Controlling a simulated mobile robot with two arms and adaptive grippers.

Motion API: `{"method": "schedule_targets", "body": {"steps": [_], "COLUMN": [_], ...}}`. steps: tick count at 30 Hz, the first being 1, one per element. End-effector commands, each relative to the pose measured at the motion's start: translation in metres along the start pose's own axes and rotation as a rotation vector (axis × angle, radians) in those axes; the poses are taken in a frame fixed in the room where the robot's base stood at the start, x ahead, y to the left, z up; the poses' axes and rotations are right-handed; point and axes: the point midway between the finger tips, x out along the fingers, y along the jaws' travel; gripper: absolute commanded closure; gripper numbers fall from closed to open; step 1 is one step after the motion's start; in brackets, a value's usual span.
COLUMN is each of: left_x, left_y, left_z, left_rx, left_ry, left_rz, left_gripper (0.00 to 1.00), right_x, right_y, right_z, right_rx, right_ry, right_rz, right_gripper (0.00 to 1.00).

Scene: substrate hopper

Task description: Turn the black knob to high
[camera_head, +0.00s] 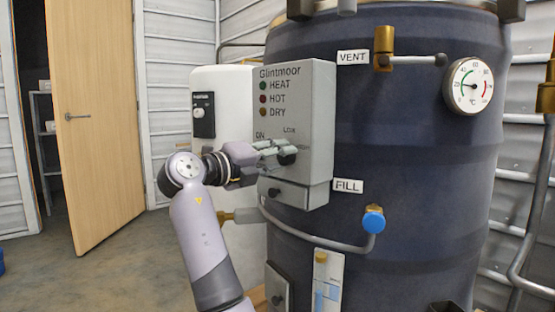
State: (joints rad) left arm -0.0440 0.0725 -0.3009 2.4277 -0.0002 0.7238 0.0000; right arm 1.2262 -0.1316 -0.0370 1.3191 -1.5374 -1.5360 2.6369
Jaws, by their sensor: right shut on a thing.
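A grey control box labelled Glintmoor (313,95) is mounted on the dark blue tank. The black knob (288,159) is low on its front face, mostly covered by my gripper's fingers. A "LOW" label shows just above it and an "ON" label to its left; the knob's pointer and any high mark are hidden. My right gripper (279,150) comes in from the left of the box, its fingers shut on the black knob. My left gripper is not in view.
A blue valve handle (373,221) by the FILL label, a pipe and a brass VENT valve (384,46) stick out from the tank. The floor (130,265) at left is clear before an open wooden door (95,120).

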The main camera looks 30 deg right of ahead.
Motion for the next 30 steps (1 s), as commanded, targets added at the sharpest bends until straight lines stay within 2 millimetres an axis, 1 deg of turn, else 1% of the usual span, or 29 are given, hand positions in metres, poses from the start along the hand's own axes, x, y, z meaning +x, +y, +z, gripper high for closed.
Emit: {"method": "schedule_targets", "body": {"steps": [7, 8, 17, 26, 28, 30], "left_x": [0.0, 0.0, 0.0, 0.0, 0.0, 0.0], "left_y": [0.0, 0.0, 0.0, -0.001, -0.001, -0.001], "left_z": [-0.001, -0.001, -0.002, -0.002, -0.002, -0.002], "left_rx": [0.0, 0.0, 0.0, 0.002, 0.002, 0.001], "left_ry": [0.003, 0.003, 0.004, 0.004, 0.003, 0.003], "left_rz": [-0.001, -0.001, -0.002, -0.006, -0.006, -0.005], "left_gripper": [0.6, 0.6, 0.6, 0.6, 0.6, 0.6], "right_x": [0.0, 0.0, 0.0, -0.001, -0.005, -0.014], "right_y": [0.001, 0.001, 0.001, 0.0, 0.001, 0.001], "right_z": [-0.001, -0.001, -0.001, 0.0, 0.0, 0.001], "right_rx": [0.001, 0.001, 0.0, -0.001, -0.001, -0.001], "right_ry": [0.003, 0.003, 0.002, 0.0, 0.0, -0.002], "right_rz": [0.003, 0.003, 0.001, 0.001, 0.001, 0.002], "right_gripper": [0.94, 0.65, 0.46, 0.46, 0.46, 0.46]}}
